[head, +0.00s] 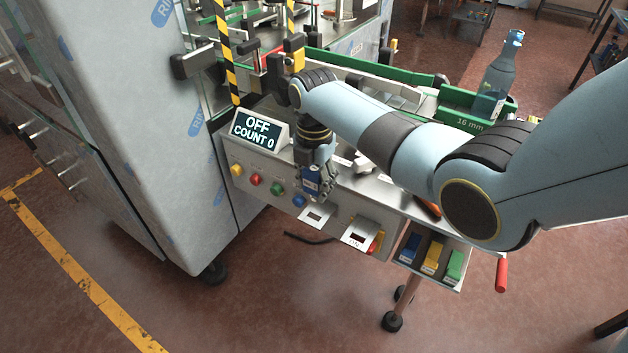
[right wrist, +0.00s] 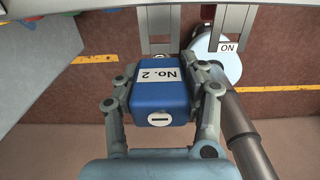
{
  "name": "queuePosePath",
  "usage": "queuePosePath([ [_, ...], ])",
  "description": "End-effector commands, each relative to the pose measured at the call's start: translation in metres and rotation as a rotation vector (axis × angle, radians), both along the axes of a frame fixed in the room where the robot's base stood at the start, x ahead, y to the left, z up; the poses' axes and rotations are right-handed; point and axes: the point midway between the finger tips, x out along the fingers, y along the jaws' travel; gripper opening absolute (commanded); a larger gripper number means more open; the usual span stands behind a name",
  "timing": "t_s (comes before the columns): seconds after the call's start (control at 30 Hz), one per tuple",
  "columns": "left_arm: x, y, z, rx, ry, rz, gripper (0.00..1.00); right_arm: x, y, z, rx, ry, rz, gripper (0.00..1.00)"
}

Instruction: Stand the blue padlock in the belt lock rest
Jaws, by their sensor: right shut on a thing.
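The blue padlock (head: 311,180) is in my right gripper (head: 314,192), in front of the machine's control panel. In the right wrist view the padlock (right wrist: 160,97) shows a white "No. 2" label and a keyhole face, between both fingers of the gripper (right wrist: 162,90). Most of its shackle is hidden. A slotted metal plate (head: 316,216) projects from the panel just below the padlock. A second plate (head: 358,236) with a dark slot is to its right. I cannot tell which is the belt lock rest. My left gripper is not in view.
A display (head: 260,130) reads "OFF COUNT 0", above several coloured buttons. A tray (head: 405,262) at lower right holds blue, yellow and green pieces. A bottle (head: 494,80) stands on the machine at the right. A red handle (head: 501,275) projects at the right.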

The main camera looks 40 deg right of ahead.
Motion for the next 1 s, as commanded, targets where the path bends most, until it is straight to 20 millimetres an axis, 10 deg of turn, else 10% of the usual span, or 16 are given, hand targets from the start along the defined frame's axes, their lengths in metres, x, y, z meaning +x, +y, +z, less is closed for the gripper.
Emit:
queuePosePath([
  [1.0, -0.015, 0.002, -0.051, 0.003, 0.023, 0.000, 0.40, 0.000, 0.000, -0.069, 0.000, -0.001, 0.000, 0.04],
])
